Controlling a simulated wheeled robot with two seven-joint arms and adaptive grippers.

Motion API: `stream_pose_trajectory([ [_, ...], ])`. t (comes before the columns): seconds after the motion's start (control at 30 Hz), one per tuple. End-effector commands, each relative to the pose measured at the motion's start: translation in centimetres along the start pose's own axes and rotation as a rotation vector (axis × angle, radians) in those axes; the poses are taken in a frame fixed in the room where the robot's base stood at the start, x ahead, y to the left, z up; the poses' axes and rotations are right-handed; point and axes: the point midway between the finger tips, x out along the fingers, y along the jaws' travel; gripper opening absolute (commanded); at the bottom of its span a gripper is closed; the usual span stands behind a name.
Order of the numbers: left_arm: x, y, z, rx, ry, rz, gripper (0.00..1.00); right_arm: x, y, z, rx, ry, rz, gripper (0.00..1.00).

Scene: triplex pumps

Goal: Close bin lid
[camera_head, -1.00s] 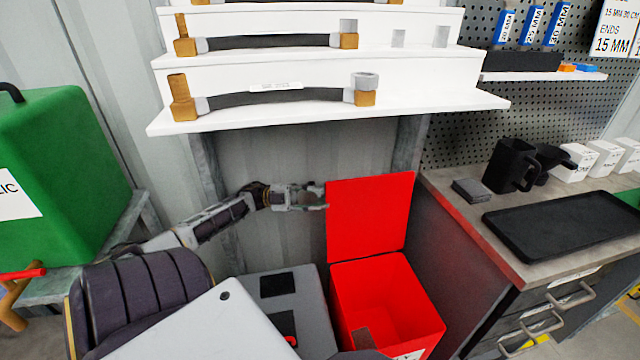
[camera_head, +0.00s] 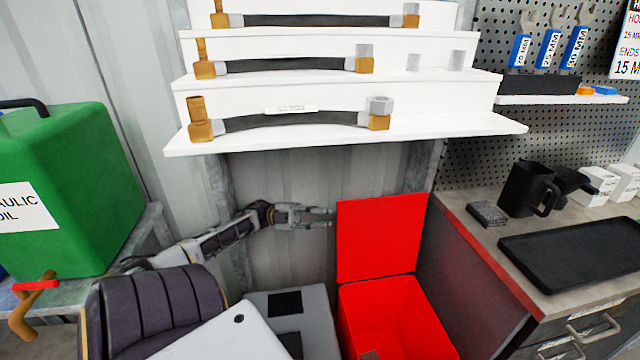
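The red bin (camera_head: 392,318) stands on the floor between my body and the bench, with its inside open to view. Its red lid (camera_head: 380,238) stands upright at the back of the bin, raised open. My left gripper (camera_head: 331,217) is at the left edge of the lid, near its upper part, with its fingers pointing right. The fingers look apart with a gap between them. I cannot tell whether the fingertips touch the lid or are behind its edge. My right gripper is not in view.
White stepped shelves (camera_head: 345,128) with hoses overhang above the lid. A bench (camera_head: 470,228) with a black tray (camera_head: 575,246) and a black mug (camera_head: 527,189) stands right of the bin. A green oil container (camera_head: 75,190) is at the left.

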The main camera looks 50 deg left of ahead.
Motion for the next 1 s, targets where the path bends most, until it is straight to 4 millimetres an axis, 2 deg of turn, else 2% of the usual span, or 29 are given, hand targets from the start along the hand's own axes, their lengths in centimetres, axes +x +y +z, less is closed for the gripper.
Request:
stream_pose_trajectory([
  [0.13,0.0,-0.1,-0.1,-0.001,-0.001,0.000,0.19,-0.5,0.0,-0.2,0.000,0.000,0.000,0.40],
  [0.63,-0.4,0.0,0.0,0.000,0.000,0.000,0.19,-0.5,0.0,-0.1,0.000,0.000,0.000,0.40],
  [1.0,-3.5,-0.1,0.1,0.000,-0.003,0.000,0.19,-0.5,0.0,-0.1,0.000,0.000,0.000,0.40],
])
